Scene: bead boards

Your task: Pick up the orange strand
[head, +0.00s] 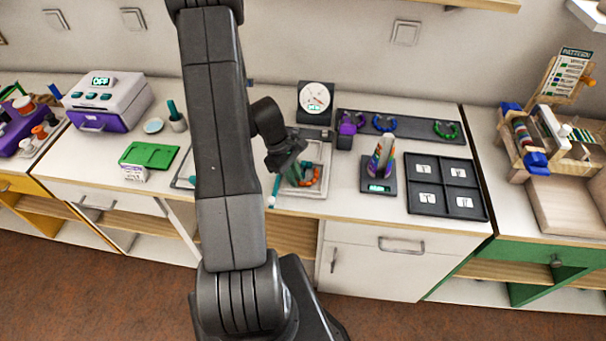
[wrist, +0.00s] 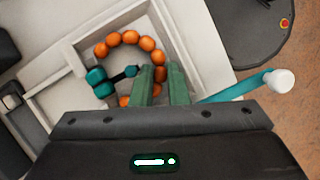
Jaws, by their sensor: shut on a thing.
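The orange strand (wrist: 131,38) is a ring of round orange beads with a teal part (wrist: 97,80) on its left side. In the wrist view it is in a pale, shallow tray (wrist: 188,50). My gripper (wrist: 161,72) has green fingers, shut on the strand at the right side of its ring. In the head view my gripper (head: 290,172) is over the tray, with the orange strand (head: 310,178) beside the fingers. I cannot tell whether the strand is clear of the tray floor.
A teal rod with a white end (wrist: 240,88) lies at the tray's right. A white dial (head: 315,97) stands behind the tray. A dark rack with purple, blue and green strands (head: 410,120), a rainbow cone (head: 381,160) and a dark sectioned tray (head: 445,188) are to the right.

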